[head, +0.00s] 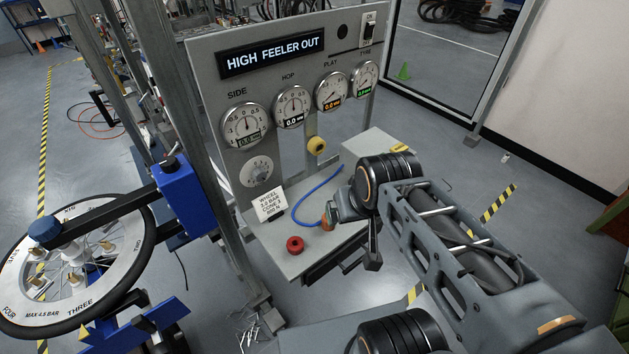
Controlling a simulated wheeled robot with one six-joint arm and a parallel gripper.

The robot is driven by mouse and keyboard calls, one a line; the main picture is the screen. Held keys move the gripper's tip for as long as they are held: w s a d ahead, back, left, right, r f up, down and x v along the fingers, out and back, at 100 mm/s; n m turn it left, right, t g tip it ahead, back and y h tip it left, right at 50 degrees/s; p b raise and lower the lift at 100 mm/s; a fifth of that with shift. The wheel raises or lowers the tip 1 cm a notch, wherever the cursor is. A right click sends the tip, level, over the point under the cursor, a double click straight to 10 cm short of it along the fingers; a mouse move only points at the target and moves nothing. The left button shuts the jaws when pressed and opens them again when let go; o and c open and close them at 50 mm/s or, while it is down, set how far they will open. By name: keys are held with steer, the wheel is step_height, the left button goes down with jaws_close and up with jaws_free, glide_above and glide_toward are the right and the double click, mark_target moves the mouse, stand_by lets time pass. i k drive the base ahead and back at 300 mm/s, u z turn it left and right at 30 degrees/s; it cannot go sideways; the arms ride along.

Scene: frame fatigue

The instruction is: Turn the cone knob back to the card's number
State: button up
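The grey panel (215,75) carries a round white dial with a knob (257,171) at its lower left, which seems to be the cone knob. Its numbers and pointer are too small to read. A white card (269,202) stands below it on the bench shelf; it reads "WHEEL", "3.0 BAR", "CONE 3" and a last line that is unclear. My gripper (372,262) hangs at the shelf's right front edge, to the right of the knob and well apart from it. I cannot make out whether its fingers are open or shut.
The shelf (300,262) holds a red ring-shaped part (295,244) and a blue hose (318,186). Dial gauges (245,125) and a display reading "HIGH FEELER OUT" (273,53) sit above. A spoked wheel (75,262) and blue clamp (183,195) stand left, beside a grey upright post (175,95).

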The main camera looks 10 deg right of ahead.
mark_target(258, 174)
steer(key=z, duration=2.05)
steer(key=k, duration=1.15)
steer(key=u, duration=2)
steer(key=i, duration=0.5)
steer(key=u, duration=0.05)
